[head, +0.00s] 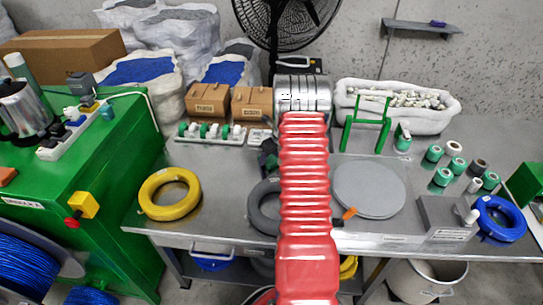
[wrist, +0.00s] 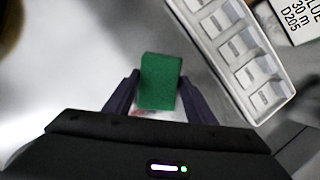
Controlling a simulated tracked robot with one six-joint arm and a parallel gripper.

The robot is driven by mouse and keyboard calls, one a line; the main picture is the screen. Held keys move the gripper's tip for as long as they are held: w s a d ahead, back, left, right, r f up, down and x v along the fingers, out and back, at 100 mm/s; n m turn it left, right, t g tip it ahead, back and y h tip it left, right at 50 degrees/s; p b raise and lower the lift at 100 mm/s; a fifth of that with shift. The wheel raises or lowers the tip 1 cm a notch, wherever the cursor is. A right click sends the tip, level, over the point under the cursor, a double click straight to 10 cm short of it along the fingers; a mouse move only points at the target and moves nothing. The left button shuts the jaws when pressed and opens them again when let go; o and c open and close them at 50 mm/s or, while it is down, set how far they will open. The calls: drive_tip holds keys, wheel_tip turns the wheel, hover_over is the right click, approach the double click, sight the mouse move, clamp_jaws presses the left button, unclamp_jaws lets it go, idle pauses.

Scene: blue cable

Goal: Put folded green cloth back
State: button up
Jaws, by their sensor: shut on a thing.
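The folded green cloth (wrist: 160,82) is a small green block in the wrist view. My gripper (wrist: 159,90) is shut on it, with a dark finger on each side. The cloth looks held above the grey table, but its height is hard to tell. In the head view my red arm covers most of the gripper; only a dark part of it shows left of the arm, and the cloth cannot be made out clearly.
A white compartment tray (wrist: 241,52) lies up and right of the cloth, its visible compartments holding small labels. Yellow cable (head: 170,194) and a grey disc (head: 369,188) flank my arm.

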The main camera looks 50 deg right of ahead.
drive_tip(key=o, duration=1)
drive_tip(key=v, duration=1.2)
idle(0.5)
drive_tip(key=shift+s, duration=0.2)
